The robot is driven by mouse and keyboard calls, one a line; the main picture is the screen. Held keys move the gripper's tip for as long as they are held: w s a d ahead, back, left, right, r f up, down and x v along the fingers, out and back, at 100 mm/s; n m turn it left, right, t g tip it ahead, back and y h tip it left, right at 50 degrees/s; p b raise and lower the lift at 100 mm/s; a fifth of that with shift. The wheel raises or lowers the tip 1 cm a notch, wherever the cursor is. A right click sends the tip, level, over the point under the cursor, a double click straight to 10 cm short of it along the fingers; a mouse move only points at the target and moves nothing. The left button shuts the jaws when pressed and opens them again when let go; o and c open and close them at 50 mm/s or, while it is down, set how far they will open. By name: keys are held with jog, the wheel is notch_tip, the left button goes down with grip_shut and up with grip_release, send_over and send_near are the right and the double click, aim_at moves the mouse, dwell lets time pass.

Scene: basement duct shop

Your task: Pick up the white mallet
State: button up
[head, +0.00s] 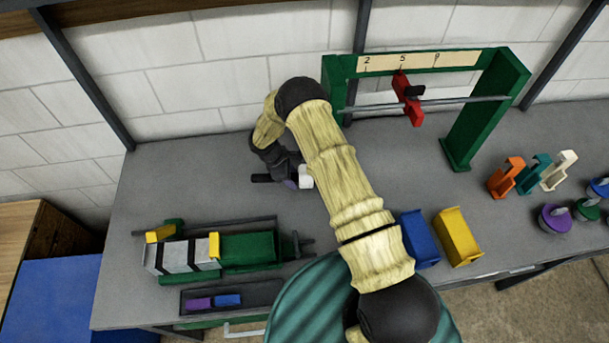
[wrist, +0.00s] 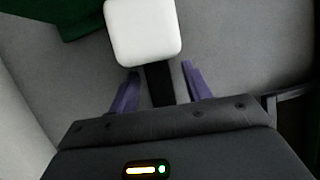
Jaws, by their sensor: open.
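The white mallet lies on the grey bench. Its white head (head: 305,177) shows just right of my gripper (head: 291,183) in the head view. A dark bar left of the gripper looks like its handle (head: 262,178). In the wrist view the blocky white head (wrist: 143,33) is beyond the fingertips. The dark handle (wrist: 158,85) runs back between the two purple fingers of my gripper (wrist: 160,79), with a gap on each side. The gripper is open. The handle's near part is hidden under the gripper body in the wrist view.
A green frame (head: 466,130) with a number strip and red slider (head: 408,98) stands behind right. A green and grey fixture (head: 248,250) and a dark tray (head: 262,293) are at front left. Blue (head: 420,240) and yellow (head: 457,237) holders sit right of my arm.

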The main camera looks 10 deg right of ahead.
jog(key=shift+c, duration=0.2)
grip_shut()
jog(key=shift+r, duration=0.15)
jog(key=shift+w+r+b, duration=0.1)
jog(key=shift+r+b, duration=0.3)
jog(key=shift+r, duration=0.05)
notch_tip(320, 180, up, 9)
jog(key=b, duration=0.3)
jog(key=shift+b, duration=0.3)
jog(key=shift+f, duration=0.1)
